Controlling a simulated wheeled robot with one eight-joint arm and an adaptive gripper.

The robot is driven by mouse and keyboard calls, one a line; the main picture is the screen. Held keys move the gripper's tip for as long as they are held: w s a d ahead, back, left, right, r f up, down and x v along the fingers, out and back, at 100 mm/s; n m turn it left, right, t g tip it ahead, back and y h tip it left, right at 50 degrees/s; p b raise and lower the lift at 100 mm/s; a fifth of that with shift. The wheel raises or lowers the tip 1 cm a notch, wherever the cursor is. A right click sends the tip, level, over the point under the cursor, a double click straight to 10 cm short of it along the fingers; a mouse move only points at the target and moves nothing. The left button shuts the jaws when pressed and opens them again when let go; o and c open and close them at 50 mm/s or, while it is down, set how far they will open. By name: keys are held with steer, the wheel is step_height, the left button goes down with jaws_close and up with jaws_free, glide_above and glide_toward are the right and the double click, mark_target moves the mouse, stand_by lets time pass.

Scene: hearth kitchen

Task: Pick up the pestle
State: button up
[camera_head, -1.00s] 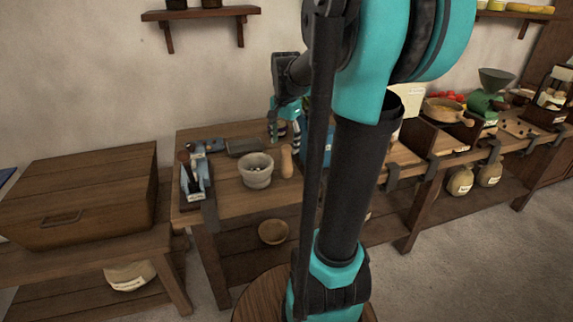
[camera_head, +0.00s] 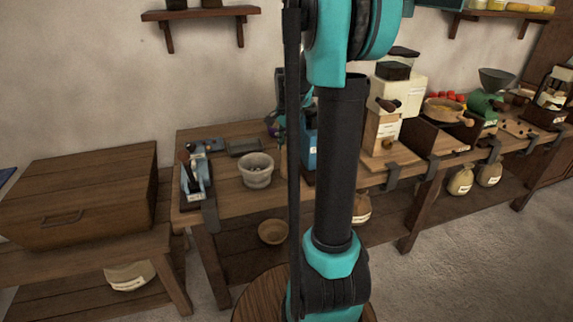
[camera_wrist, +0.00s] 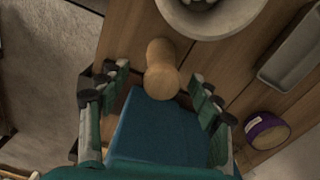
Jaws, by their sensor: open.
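The pestle is a light wooden piece with a rounded end (camera_wrist: 161,72). In the wrist view it lies between the spread fingers of my gripper (camera_wrist: 155,78), with a visible gap on each side. In the head view a sliver of the pestle (camera_head: 283,164) shows right of the mortar, the rest hidden by my arm. My gripper is open and holds nothing; my arm hides most of it in the head view. The pale stone mortar (camera_head: 256,174) stands beside the pestle; its rim also shows at the top of the wrist view (camera_wrist: 238,28).
A blue box (camera_wrist: 150,130) sits close below the pestle in the wrist view. A cream grinder (camera_head: 385,130) stands farther right on the bench (camera_head: 235,204).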

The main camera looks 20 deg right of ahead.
mark_target(287, 163)
steer(key=shift+a+f, duration=0.2)
steer(key=shift+f, duration=2.85)
jaws_close()
